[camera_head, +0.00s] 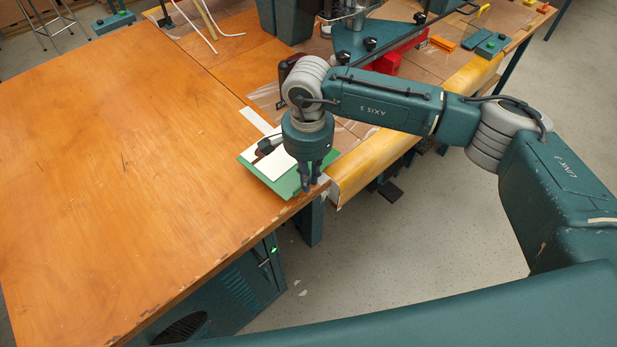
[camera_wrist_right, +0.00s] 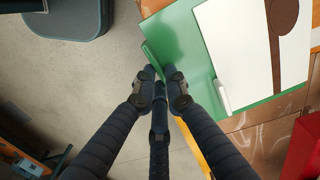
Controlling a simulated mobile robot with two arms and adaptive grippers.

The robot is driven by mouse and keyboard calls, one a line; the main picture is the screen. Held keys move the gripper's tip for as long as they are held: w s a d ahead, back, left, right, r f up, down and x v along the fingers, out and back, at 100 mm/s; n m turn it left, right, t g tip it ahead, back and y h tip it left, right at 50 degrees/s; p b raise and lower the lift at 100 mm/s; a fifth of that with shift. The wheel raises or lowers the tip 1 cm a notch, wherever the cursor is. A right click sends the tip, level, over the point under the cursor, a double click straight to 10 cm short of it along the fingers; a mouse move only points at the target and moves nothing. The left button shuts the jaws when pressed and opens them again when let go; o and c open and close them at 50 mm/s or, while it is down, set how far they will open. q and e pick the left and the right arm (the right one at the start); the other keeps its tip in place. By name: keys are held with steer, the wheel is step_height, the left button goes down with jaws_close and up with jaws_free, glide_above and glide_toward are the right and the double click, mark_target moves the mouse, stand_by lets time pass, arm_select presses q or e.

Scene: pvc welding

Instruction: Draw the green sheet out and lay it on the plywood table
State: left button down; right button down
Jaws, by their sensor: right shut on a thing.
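The green sheet (camera_head: 285,187) lies flat at the front right edge of the plywood table (camera_head: 120,150), with a smaller white sheet (camera_head: 266,164) over most of it. In the right wrist view the green sheet (camera_wrist_right: 187,45) has an upturned lip along its edge, and the white sheet (camera_wrist_right: 240,45) covers its right part. My right gripper (camera_head: 309,186) points down at the sheet's outer corner. In the wrist view its fingers (camera_wrist_right: 160,78) are closed together on the green lip. My left gripper is not in view.
A yellow rounded rail (camera_head: 370,160) runs along the bench edge to the right of the sheet. A dark brown tool-like shape (camera_wrist_right: 283,25) lies over the white sheet. Red and teal equipment (camera_head: 385,50) stands behind my arm. The plywood's left part is clear.

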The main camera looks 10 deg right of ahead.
steer(key=shift+s+r, duration=0.1)
steer(key=s+d, duration=1)
steer(key=s, duration=0.3)
steer(key=shift+s+d+b, duration=0.15)
steer(key=shift+d+b, duration=0.05)
steer(key=shift+b, duration=0.15)
stand_by(1.4)
